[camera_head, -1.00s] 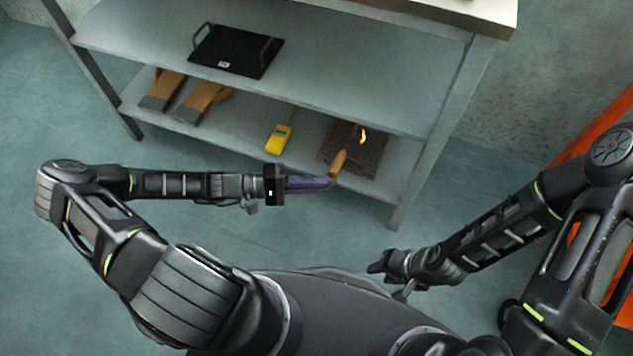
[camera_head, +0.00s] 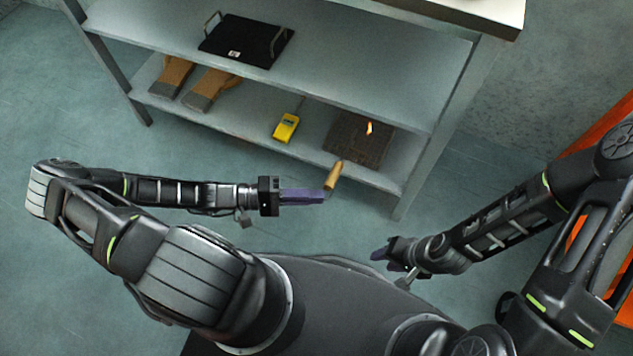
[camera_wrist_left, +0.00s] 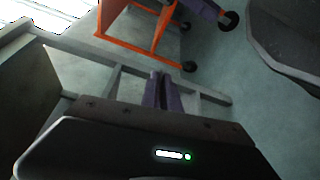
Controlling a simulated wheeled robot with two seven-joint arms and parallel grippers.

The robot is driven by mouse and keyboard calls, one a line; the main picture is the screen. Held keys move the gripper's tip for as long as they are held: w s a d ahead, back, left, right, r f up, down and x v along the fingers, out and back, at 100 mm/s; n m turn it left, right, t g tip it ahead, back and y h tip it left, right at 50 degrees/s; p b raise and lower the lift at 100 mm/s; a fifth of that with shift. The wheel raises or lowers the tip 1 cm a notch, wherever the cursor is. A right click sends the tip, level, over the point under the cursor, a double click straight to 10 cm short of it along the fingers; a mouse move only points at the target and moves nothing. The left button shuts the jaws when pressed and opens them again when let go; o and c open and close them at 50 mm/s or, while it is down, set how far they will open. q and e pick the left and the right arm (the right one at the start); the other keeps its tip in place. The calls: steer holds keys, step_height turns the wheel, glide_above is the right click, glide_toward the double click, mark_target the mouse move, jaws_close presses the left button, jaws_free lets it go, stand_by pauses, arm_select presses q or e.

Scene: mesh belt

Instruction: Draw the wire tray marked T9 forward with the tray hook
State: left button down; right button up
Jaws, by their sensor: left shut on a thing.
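A dark mesh wire tray (camera_head: 349,148) lies on the lower shelf at its right end. Its marking is not readable. My left gripper (camera_head: 322,195) is shut on the wooden handle of the tray hook (camera_head: 334,174), in front of the tray's near edge. The hook's shaft and tip are too thin to make out. A small bright orange spot (camera_head: 369,128) shows over the tray; I cannot tell what it belongs to. In the left wrist view my purple fingers (camera_wrist_left: 163,90) are close together. My right gripper (camera_head: 378,257) is away from the shelf, its jaws unclear.
A yellow handheld device (camera_head: 287,126) and a pair of brown gloves (camera_head: 207,90) lie left of the tray. A black handled tray (camera_head: 245,40) sits on the upper shelf (camera_head: 350,65). A shelf leg (camera_head: 425,165) stands right of the wire tray. Floor in front is clear.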

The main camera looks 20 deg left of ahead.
arm_select(q)
steer(key=shift+s+a+p, duration=0.15)
steer(key=shift+s+p, duration=0.45)
steer(key=shift+s, duration=2.05)
arm_select(e)
steer(key=shift+r, duration=0.7)
arm_select(q)
steer(key=shift+r, duration=0.1)
